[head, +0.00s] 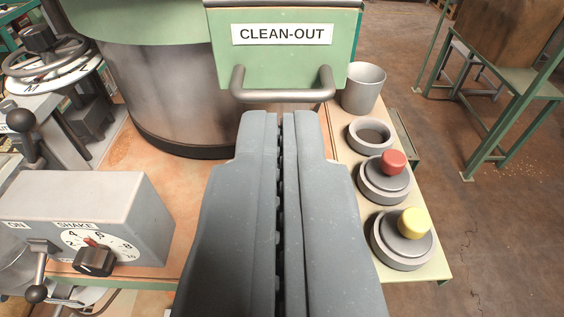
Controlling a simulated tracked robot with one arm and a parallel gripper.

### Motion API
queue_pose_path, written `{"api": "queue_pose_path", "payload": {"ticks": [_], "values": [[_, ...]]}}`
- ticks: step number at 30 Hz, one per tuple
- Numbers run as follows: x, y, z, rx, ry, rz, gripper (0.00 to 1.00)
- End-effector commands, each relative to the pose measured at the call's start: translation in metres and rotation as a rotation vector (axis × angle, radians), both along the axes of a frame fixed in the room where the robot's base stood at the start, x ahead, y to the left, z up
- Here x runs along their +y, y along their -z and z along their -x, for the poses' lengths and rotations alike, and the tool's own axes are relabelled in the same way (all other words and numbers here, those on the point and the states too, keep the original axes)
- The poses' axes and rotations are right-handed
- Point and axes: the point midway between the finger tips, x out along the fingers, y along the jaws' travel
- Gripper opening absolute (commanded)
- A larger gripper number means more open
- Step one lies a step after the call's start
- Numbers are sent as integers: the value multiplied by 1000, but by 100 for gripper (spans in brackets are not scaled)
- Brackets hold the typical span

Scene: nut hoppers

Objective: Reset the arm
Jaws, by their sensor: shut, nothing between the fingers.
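My gripper (282,122) fills the lower middle of the head view. Its two grey fingers lie side by side with only a thin dark gap, and nothing is held between them. The fingertips show just below the grey handle (283,97) of the green panel marked CLEAN-OUT (283,60). I cannot tell whether the tips touch the handle.
A large metal drum (160,95) stands behind to the left. A grey SHAKE dial box (90,215) is at lower left. On the right are a grey cup (363,88), an empty ring (370,135), and red (393,162) and yellow (414,223) knobs. Open floor lies beyond.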

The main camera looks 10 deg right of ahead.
Motion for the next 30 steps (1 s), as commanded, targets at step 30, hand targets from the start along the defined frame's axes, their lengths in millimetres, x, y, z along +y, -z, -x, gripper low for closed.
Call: {"api": "queue_pose_path", "payload": {"ticks": [30], "values": [[-258, -23, 55, 77, -32, -4, 0]]}}
